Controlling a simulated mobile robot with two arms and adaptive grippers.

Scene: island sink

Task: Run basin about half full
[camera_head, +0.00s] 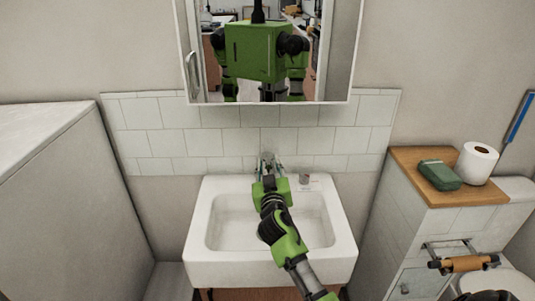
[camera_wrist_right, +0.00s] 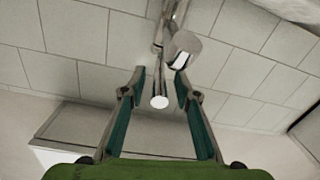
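The white basin (camera_head: 200,238) is fixed to the wall below the mirror. Its bowl is partly hidden by my right arm, and I see no water in the part that shows. The chrome faucet (camera_head: 267,158) stands at the basin's back edge; it also shows in the right wrist view (camera_wrist_right: 182,48). A thin lever with a round pale end (camera_wrist_right: 159,102) hangs between the fingers in that view. My right gripper (camera_head: 268,172) is at the faucet, its two fingers (camera_wrist_right: 158,84) apart on either side of the lever. I cannot tell whether either finger touches it. My left gripper is out of view.
A small grey object (camera_head: 304,179) sits on the basin's back right rim. A wooden-topped cabinet (camera_head: 410,160) with a green box (camera_head: 439,175) and a paper roll (camera_head: 477,163) stands at right. A tall pale unit (camera_head: 70,210) stands at left. The mirror (camera_head: 340,60) hangs above.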

